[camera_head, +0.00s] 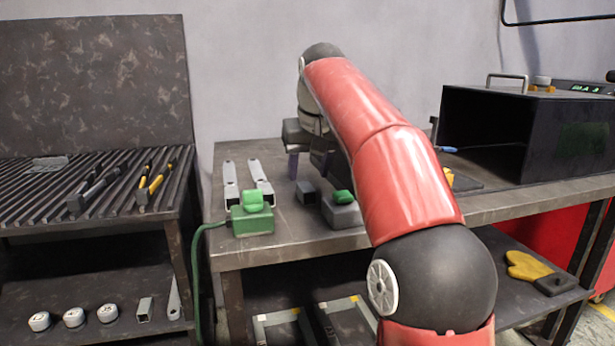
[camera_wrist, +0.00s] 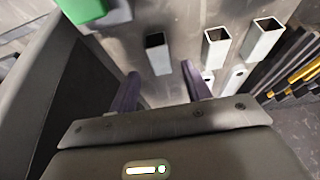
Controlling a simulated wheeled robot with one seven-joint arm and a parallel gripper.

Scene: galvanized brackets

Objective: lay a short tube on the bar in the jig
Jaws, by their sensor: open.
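A short square tube (camera_head: 306,193) stands or lies on the metal table; its dark open end shows in the wrist view (camera_wrist: 158,58). My gripper (camera_head: 306,166) is above the table behind it, pointing down. In the wrist view its two fingers (camera_wrist: 161,86) are apart with nothing between them, and the tube is just beyond their tips. To the left in the head view are two flat bars with holes (camera_head: 229,172), each with a square tube at its near end (camera_wrist: 216,46). I cannot make out the jig or a bar in it; my arm hides part of the table.
A green block with a cable (camera_head: 253,222) sits at the table's front left. A grey block with a green top (camera_head: 343,212) is close right of the tube. A dark open box (camera_head: 560,135) stands right. A slatted bench (camera_head: 60,203) with tools is left.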

